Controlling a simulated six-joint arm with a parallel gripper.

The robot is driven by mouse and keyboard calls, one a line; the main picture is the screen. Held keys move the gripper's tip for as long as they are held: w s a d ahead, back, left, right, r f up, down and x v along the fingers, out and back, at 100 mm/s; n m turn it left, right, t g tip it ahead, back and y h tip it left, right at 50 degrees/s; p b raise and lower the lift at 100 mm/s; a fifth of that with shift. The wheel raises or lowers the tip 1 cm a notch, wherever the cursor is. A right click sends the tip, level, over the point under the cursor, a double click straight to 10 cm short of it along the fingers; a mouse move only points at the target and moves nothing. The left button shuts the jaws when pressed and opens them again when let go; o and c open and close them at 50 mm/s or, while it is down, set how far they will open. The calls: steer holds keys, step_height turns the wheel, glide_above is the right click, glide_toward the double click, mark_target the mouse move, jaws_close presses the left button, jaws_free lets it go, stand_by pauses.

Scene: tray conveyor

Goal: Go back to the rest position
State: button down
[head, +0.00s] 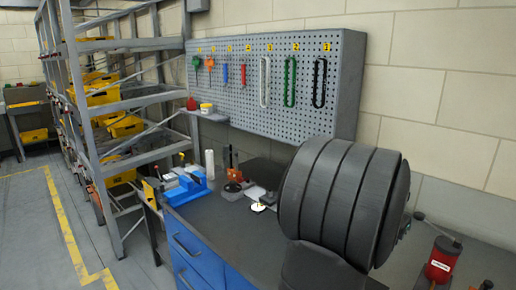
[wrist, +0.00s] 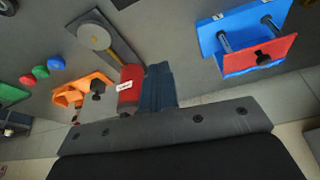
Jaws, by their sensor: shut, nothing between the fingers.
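My gripper (wrist: 159,72) shows in the wrist view as a dark blue block above a grey bolted plate. Its fingers are together and empty. Just left of it in the picture is a red can with a white label (wrist: 129,86); I cannot tell whether they touch. A red canister with a white label also stands at the right of the bench in the head view (head: 441,262). The gripper does not show in the head view. My own large dark ribbed arm part fills the right middle there and hides part of the bench. No rest position is marked.
A blue vise (head: 187,187) stands on the dark workbench (head: 207,214); the wrist view shows it too (wrist: 211,32). An orange part (wrist: 68,95) lies left in that view. A pegboard with tools (head: 229,85) hangs behind. Shelving with yellow bins (head: 101,96) stands left.

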steer(key=shift+w+d+r+m+g+y, duration=0.15)
steer(key=shift+r+m, duration=0.25)
steer(key=shift+m, duration=0.4)
steer(key=shift+s+a+r+m+g+y, duration=0.1)
steer(key=shift+r+m, duration=0.25)
steer(key=shift+m, duration=0.45)
steer(key=shift+w+d+r+m+g+y, duration=0.15)
steer(key=shift+r+m, duration=0.25)
steer(key=shift+m, duration=0.4)
steer(key=shift+s+a, duration=0.1)
step_height(320, 180, down, 11)
steer(key=n, duration=0.4)
steer(key=shift+w+d+n+t+h, duration=0.25)
steer(key=shift+d+n+t+h, duration=0.1)
steer(key=shift+n+t+h, duration=0.05)
